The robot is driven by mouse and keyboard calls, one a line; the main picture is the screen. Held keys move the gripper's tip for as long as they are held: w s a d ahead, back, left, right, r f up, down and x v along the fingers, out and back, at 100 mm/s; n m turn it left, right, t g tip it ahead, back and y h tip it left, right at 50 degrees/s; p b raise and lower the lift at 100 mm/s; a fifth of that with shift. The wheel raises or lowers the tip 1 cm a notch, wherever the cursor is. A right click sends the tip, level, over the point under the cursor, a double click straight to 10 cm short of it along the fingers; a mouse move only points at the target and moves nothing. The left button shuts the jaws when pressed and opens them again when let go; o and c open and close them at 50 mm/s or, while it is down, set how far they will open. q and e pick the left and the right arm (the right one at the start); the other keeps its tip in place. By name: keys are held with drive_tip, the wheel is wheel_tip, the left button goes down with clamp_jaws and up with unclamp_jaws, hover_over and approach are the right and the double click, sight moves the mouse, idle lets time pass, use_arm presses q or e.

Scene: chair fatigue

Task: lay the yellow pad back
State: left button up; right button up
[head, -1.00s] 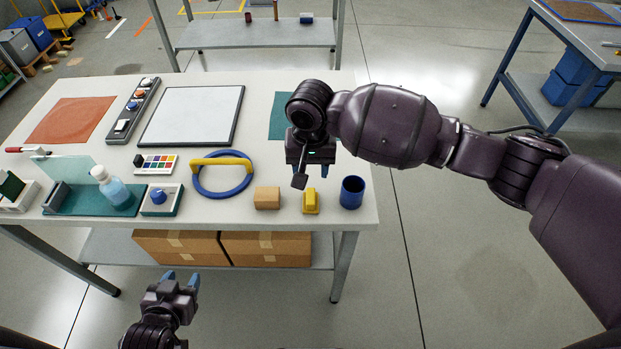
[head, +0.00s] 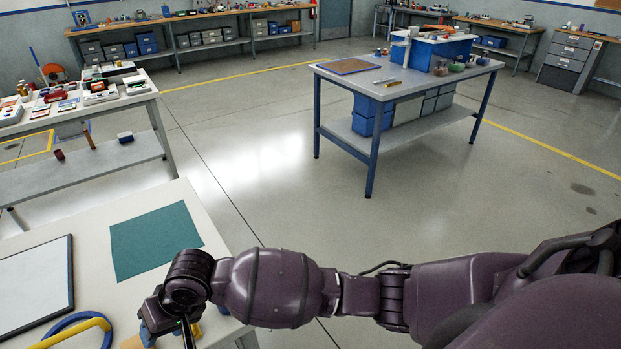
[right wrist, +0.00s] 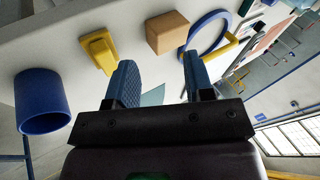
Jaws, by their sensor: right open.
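A small yellow piece (right wrist: 98,50), which I take for the yellow pad, stands on the white table in the right wrist view, just beyond the left finger. My right gripper (right wrist: 162,85) is open, with nothing between its blue fingers. In the head view the right gripper (head: 168,322) is over the table's front right part, and its own wrist hides most of what is below. Only a sliver of yellow (head: 196,330) shows beside it. My left gripper is out of view.
A blue cup (right wrist: 42,100) and a tan block (right wrist: 167,32) stand on either side of the yellow piece. Beyond is a blue ring (right wrist: 210,30) with a yellow bar. A green mat (head: 150,240) lies bare on the table beside a white framed board (head: 35,285).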

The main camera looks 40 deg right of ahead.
drive_tip(key=s+d+f+t+h, duration=0.2)
drive_tip(key=s+d+f+t, duration=0.1)
drive_tip(key=d, duration=0.7)
drive_tip(key=s+d+f+t+h, duration=0.2)
drive_tip(key=s+d+f, duration=0.3)
drive_tip(key=d, duration=0.5)
drive_tip(key=s+d+f+t+h, duration=0.2)
drive_tip(key=s+d+f+t, duration=0.2)
drive_tip(key=s+d, duration=0.3)
drive_tip(key=d, duration=0.4)
drive_tip(key=shift+s+m, duration=0.3)
drive_tip(key=shift+s, duration=0.05)
